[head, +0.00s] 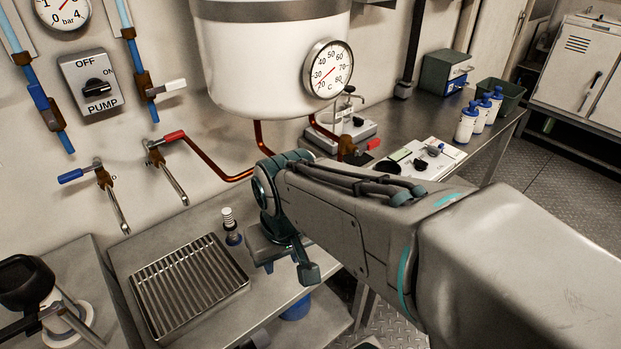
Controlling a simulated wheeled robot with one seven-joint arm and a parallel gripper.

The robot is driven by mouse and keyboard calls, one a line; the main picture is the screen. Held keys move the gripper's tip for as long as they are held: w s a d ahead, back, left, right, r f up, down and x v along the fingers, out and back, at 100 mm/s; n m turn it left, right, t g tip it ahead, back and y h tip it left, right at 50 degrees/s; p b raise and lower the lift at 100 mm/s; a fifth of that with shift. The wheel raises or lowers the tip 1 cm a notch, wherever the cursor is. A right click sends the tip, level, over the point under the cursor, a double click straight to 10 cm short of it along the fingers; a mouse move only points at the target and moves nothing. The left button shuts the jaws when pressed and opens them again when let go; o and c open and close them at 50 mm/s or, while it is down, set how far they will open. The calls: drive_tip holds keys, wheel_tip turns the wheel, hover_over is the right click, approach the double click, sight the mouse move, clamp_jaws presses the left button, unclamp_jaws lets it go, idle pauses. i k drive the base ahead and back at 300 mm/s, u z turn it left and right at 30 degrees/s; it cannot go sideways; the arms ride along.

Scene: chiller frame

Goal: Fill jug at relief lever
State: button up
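My gripper (285,262) hangs over the front edge of the steel bench, right of the drip grate. Its two fingers look spread apart, with no held object clearly visible between them. A lever with a red handle (173,136) and one with a blue handle (70,177) sit on wall taps with spouts angled down toward the bench. Another red handle (373,143) is at the copper pipe under the white tank. I cannot tell which is the relief lever. No jug is clearly recognisable; a blue round object (295,308) shows partly below the bench edge.
The slatted drip grate (188,284) lies empty on the bench (125,250). A small white-topped item (231,226) stands beside it, near my gripper. The white tank (270,60) with a dial hangs above. Several white bottles (467,124) stand on the right counter.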

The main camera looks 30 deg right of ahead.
sight(371, 145)
drive_tip(key=z, duration=0.95)
